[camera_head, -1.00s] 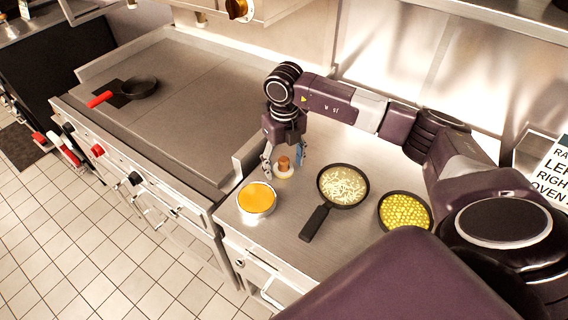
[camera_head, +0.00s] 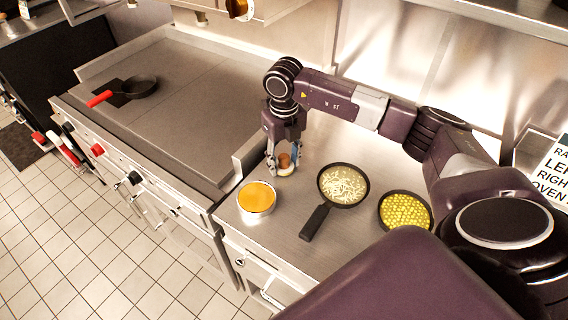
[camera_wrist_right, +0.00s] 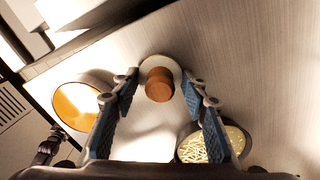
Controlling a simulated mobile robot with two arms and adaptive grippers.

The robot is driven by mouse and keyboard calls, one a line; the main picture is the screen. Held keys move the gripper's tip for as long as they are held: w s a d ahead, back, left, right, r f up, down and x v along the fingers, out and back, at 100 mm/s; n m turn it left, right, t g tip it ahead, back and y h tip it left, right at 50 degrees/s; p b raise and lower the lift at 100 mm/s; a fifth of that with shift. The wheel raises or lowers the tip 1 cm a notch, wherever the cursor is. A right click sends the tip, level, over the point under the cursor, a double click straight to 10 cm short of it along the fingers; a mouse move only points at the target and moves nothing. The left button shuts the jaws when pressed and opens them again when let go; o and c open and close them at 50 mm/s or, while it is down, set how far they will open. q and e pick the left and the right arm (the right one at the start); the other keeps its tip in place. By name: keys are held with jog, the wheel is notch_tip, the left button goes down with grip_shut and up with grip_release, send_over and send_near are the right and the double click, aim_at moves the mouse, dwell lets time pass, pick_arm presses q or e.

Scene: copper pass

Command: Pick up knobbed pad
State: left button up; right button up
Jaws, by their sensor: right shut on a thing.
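The knobbed pad (camera_head: 286,170) is a small white disc with a brown knob on top. It is at the left back part of the steel counter, behind the pot of orange food. My right gripper (camera_head: 284,160) points down at it, with one finger on each side, and is shut on it. In the right wrist view the pad (camera_wrist_right: 150,63) and its knob lie between the two blue-padded fingertips (camera_wrist_right: 160,86). I cannot tell whether the pad touches the counter. My left gripper is not in view.
The pot of orange food (camera_head: 257,197) stands in front of the pad. A dark pan of pale shreds (camera_head: 343,184) and a pan of yellow pieces (camera_head: 405,210) are to its right.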

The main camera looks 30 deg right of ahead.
notch_tip(320, 180, up, 13)
jog(key=b, duration=0.3)
notch_tip(320, 180, up, 6)
jog(key=p, duration=0.1)
send_over(283, 156)
jog(key=s+a+f+m, duration=0.5)
jog(key=s+a+m, duration=0.1)
jog(key=m, duration=1.1)
jog(key=s+a+f+m, duration=0.4)
jog(key=s+a+m, duration=0.3)
jog(key=m, duration=1.1)
jog(key=shift+s+a+f, duration=0.15)
jog(key=shift+s+f, duration=0.25)
jog(key=shift+s, duration=0.6)
